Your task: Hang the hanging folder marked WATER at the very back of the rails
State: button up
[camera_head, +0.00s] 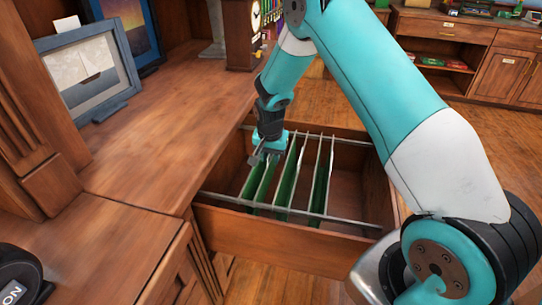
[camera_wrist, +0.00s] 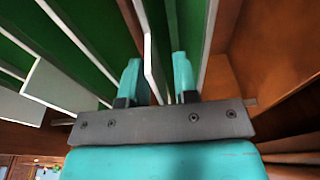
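Several green hanging folders with pale metal top edges hang across two rails in an open drawer. In the head view they include a right one (camera_head: 320,185), a middle one (camera_head: 288,180) and a left one (camera_head: 264,183). No WATER label can be read. My gripper (camera_head: 258,156) points down over the leftmost folders. In the wrist view my gripper (camera_wrist: 157,72) has its two teal fingers apart, with a pale folder edge (camera_wrist: 152,60) between them. I see gaps beside that edge. White tabs (camera_wrist: 60,86) show at the left, their text not visible.
The near rail (camera_head: 230,200) and far rail (camera_head: 345,140) span the wooden drawer (camera_head: 290,240). The rails' right part is bare. A wooden top (camera_head: 150,145) with framed pictures (camera_head: 88,68) lies left of the drawer. Wooden cabinets (camera_head: 445,45) stand far right.

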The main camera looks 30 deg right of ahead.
jog(key=shift+o, duration=0.3)
jog(key=shift+r, duration=0.1)
notch_tip(320, 180, up, 17)
jog(key=s+a+p, duration=0.1)
jog(key=s+p, duration=0.1)
jog(key=shift+a, duration=0.35)
jog(key=s+a+r+n+y, duration=0.3)
jog(key=s+a+r+n, duration=0.45)
jog(key=s+a, duration=0.4)
jog(key=s+a+r+n+g+y, duration=0.1)
jog(key=s+a+r+n, duration=0.2)
jog(key=s, duration=0.6)
jog(key=s+a+r+n+y, duration=0.1)
jog(key=s+a+n, duration=0.3)
jog(key=s, duration=0.6)
notch_tip(320, 180, up, 17)
jog(key=n+p, duration=0.1)
jog(key=p, duration=1.6)
jog(key=shift+d+f, duration=0.15)
jog(key=shift+d, duration=0.3)
jog(key=shift+n, duration=0.25)
